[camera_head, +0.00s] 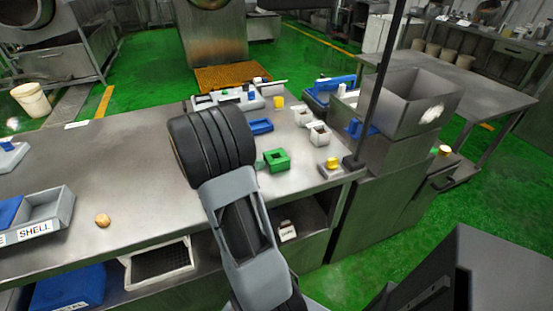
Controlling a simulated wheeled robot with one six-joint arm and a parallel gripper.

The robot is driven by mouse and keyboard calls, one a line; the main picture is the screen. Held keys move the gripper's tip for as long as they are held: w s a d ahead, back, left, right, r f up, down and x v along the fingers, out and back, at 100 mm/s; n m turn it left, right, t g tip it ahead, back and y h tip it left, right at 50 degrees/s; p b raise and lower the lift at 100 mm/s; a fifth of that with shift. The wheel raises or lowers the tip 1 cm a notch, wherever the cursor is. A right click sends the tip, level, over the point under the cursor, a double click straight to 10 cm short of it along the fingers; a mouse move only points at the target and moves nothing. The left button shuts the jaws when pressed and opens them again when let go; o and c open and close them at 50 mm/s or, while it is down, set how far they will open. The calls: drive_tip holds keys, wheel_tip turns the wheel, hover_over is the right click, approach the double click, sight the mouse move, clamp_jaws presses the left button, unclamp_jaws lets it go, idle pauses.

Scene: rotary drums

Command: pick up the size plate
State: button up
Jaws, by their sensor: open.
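No part is clearly marked as the size plate, and I cannot tell which of the small parts on the steel table it is. A green square block (277,160) with a square opening lies on the table right of my arm. A flat blue piece (260,127) lies behind it. My arm rises from the bottom centre and its black ribbed part covers the middle of the table. My gripper does not show, and the table area behind the arm is hidden.
The steel table (130,160) is mostly bare on the left. A small brown ball (102,220) lies near a grey bin marked SHELL (47,210). White cups (318,134) and a yellow-topped piece (331,168) stand at the right, near a dark post (382,75).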

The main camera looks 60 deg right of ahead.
sight(276, 156)
drive_tip(key=shift+p+x, duration=0.45)
drive_tip(key=shift+x, duration=4.1)
drive_tip(key=shift+w+f, duration=0.15)
drive_tip(key=shift+c, duration=0.2)
drive_tip(key=c, duration=0.9)
